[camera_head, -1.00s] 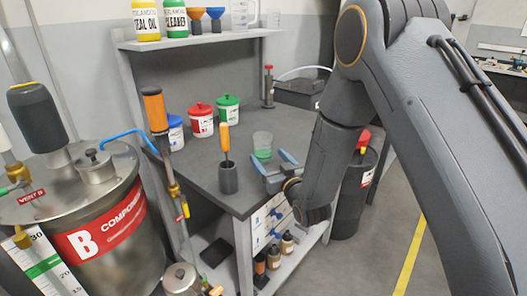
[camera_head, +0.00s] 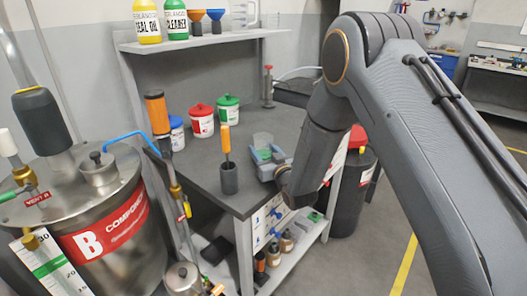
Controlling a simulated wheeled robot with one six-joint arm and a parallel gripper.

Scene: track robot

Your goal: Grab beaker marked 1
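A clear beaker (camera_head: 262,139) with green contents stands on the grey bench top near its front right part. Its marking is too small to read. My gripper (camera_head: 266,155), with blue fingers, is at the beaker from the front right. One finger shows at the left side of the beaker and one at its right. The fingers are apart, and I cannot tell whether they touch the glass. The lower part of the beaker is partly hidden by the gripper.
A dark holder (camera_head: 229,179) with an orange-handled tool stands left of the beaker. Red-lidded (camera_head: 202,121) and green-lidded (camera_head: 228,108) tubs stand behind. A steel drum (camera_head: 110,215) is at the left. A black bin (camera_head: 352,195) stands right of the bench.

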